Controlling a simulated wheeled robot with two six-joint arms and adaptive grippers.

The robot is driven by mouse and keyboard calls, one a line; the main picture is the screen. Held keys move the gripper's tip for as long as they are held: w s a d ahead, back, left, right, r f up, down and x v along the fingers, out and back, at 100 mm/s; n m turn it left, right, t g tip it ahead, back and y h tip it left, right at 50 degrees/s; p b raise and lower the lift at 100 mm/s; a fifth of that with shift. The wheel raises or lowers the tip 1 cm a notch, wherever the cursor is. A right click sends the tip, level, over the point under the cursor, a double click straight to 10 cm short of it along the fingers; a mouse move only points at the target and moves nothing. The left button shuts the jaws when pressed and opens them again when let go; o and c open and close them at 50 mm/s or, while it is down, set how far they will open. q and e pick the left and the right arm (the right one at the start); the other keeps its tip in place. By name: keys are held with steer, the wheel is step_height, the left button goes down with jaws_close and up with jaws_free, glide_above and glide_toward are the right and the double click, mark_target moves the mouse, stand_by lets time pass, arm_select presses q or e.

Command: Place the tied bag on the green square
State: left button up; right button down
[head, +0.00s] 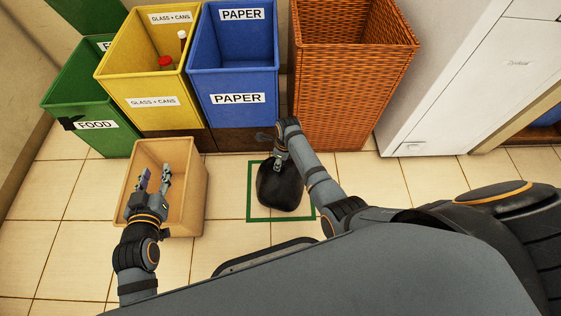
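The tied bag (281,187) is black and rounded, with its narrow top upward. It is seen within the green square (249,205), an outline on the tiled floor. I cannot tell whether the bag rests on the floor or hangs just above it. My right gripper (281,159) points down at the bag's top, its fingers close together and apparently shut on it; the fingertips are partly hidden. My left gripper (156,180) is open and empty over the tan box, left of the bag.
The tan open box (197,190) stands on the floor at left. Behind are a green food bin (70,100), a yellow glass and cans bin (150,107), a blue paper bin (235,85) and an orange wicker basket (345,90). A white cabinet (450,90) stands right.

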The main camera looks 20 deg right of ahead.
arm_select(q)
steer(key=shift+w+r, duration=0.1)
steer(key=shift+r, duration=0.1)
arm_select(e)
steer(key=shift+w, duration=0.1)
arm_select(q)
steer(key=shift+r, duration=0.15)
arm_select(e)
steer(key=c, duration=0.8)
jaws_free()
steer(key=shift+f, duration=0.1)
steer(key=shift+c, duration=0.2)
